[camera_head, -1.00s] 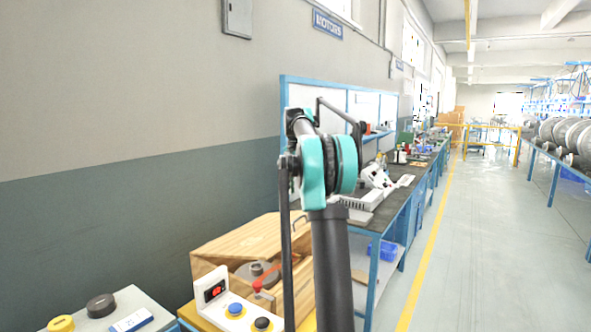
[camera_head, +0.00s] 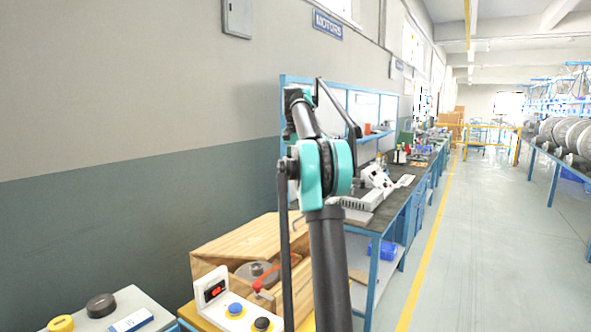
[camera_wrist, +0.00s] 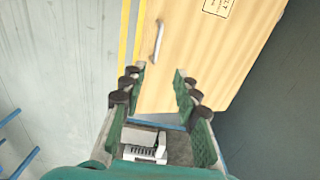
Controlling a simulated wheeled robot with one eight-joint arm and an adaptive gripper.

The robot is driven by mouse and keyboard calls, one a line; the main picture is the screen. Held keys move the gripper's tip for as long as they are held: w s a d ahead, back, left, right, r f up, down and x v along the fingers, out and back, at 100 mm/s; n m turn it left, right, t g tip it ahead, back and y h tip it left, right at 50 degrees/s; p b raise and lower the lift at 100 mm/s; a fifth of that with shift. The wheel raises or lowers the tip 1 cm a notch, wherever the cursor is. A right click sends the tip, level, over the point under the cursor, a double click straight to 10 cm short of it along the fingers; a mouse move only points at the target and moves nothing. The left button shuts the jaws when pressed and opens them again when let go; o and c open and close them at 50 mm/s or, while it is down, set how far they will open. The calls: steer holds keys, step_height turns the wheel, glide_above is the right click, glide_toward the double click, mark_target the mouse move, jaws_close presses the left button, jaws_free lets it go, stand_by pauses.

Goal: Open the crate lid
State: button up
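The wooden crate (camera_head: 250,243) stands behind the button box in the head view, partly hidden by my arm. In the wrist view its pale wooden lid (camera_wrist: 195,60) fills the upper middle, with a dark printed label at the top. A metal bar handle (camera_wrist: 157,40) is on the lid near its left edge. My gripper (camera_wrist: 158,84) is open and empty in the wrist view, its green padded fingers spread apart. The handle lies beyond the fingertips, roughly in line with the gap between them, and apart from them. The head view does not show the fingers clearly.
A control box (camera_head: 232,311) with coloured buttons stands in front of the crate. A grey panel with knobs (camera_head: 125,305) is at the lower left. A long workbench (camera_head: 385,212) with equipment runs along the wall. The aisle floor (camera_head: 470,250) at right is clear.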

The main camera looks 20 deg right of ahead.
steer(key=shift+r, duration=0.5)
steer(key=shift+c, duration=0.4)
